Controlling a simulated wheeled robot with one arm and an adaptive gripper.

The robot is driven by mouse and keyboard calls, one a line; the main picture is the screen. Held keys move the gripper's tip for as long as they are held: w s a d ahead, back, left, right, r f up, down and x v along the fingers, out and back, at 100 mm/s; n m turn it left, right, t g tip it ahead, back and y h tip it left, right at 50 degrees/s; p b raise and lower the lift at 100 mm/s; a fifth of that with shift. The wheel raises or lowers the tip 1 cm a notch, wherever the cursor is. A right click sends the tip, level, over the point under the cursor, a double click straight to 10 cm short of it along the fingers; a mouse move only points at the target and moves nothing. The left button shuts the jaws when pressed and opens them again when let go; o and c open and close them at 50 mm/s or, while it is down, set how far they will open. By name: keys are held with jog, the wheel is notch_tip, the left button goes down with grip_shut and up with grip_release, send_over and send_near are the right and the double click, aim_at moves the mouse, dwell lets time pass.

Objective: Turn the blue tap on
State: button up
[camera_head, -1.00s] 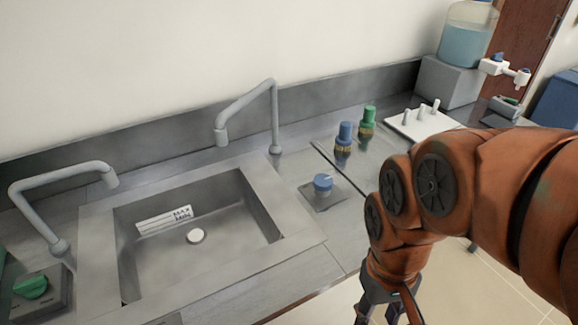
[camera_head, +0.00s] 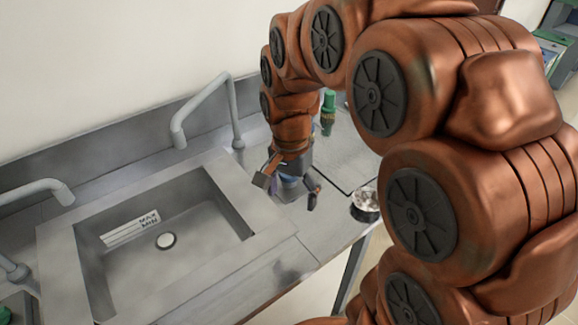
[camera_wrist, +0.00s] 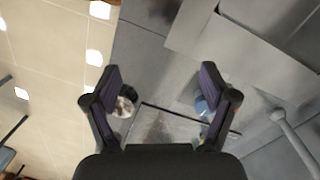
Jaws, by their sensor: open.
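The blue tap knob (camera_head: 289,182) is on the counter to the right of the sink. In the head view it shows only as a bit of blue between my fingers. My gripper (camera_head: 288,190) is open and points down over that spot, one finger on each side of the blue. I cannot tell whether a finger touches it. In the wrist view my gripper (camera_wrist: 160,76) is spread wide with nothing held between the fingertips. A blue thing (camera_wrist: 202,106) shows partly behind the right finger there; I cannot tell whether it is the knob. The tap's tall grey spout (camera_head: 236,112) rises behind the sink.
The steel sink (camera_head: 215,275) lies left of my gripper. A second spout (camera_head: 35,188) is at the far left. A green-topped fitting (camera_head: 328,105) stands behind my wrist. A round dark-sided container (camera_head: 365,204) is near the counter's front edge, right of my gripper.

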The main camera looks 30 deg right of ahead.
jog(key=w+d+f+m, duration=0.1)
jog(key=w+d+m, duration=0.1)
jog(key=w, duration=0.3)
jog(key=w+d+f+m+p, duration=0.1)
jog(key=w+d+m, duration=0.2)
jog(key=w+m, duration=0.2)
jog(key=w+d+f+m+t, duration=0.1)
jog(key=w+d+m, duration=0.1)
jog(key=w+m, duration=0.2)
jog(key=shift+w+d, duration=0.15)
jog(key=shift+w, duration=0.7)
jog(key=shift+w+d, duration=0.15)
jog(key=shift+w, duration=0.65)
jog(key=shift+w+d+f+m+p, duration=0.1)
jog(key=shift+w+f+m+p, duration=0.05)
jog(key=shift+f+m+p, duration=0.25)
jog(key=shift+f+p, duration=1.05)
jog(key=shift+f, duration=2.55)
jog(key=c, duration=1.2)
